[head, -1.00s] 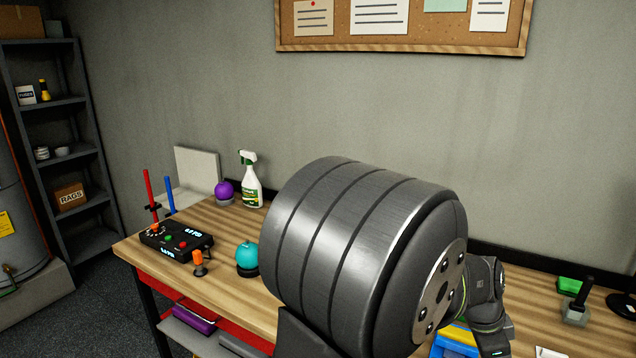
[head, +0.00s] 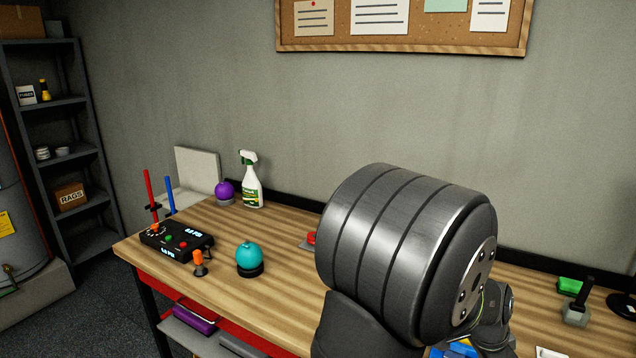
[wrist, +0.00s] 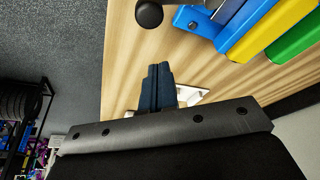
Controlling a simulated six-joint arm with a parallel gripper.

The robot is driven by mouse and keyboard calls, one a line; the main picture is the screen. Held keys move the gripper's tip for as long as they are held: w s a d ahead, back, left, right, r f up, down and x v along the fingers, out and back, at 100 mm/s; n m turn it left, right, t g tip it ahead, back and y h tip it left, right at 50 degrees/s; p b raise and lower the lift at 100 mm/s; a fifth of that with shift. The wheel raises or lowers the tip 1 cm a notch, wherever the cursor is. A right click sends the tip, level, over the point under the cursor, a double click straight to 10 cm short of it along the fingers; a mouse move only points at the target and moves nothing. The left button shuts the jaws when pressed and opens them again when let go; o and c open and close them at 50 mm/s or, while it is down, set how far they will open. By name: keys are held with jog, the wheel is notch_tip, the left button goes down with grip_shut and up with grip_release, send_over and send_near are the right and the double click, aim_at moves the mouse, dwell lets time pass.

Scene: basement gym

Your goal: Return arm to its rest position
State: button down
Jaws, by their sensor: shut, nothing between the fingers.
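My gripper (wrist: 157,86) shows in the wrist view with its dark fingers together and nothing between them. It hangs over the wooden workbench (wrist: 125,60), near a white item partly hidden behind the fingers. In the head view my large dark grey arm link covers the middle right of the bench, and my gripper cannot be made out there.
A teal ball (head: 249,255), an orange-topped joystick (head: 198,262), a black control box (head: 172,241), a purple ball (head: 224,190) and a spray bottle (head: 250,182) stand on the bench's left.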

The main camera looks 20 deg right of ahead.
jog(key=w+d+n, duration=0.1)
jog(key=n, duration=0.1)
jog(key=w+d+f+n+t, duration=0.1)
jog(key=n, duration=0.1)
jog(key=shift+d+n+t, duration=0.1)
jog(key=shift+n+t, duration=0.2)
jog(key=shift+w+d+n+t, duration=0.4)
jog(key=shift+w+n, duration=0.1)
jog(key=shift+n, duration=0.55)
jog(key=shift+w+d+n+t, duration=0.3)
jog(key=shift+w+d+n, duration=0.15)
jog(key=shift+n, duration=0.6)
jog(key=shift+w+d, duration=0.1)
jog(key=c, duration=2.2)
grip_release()
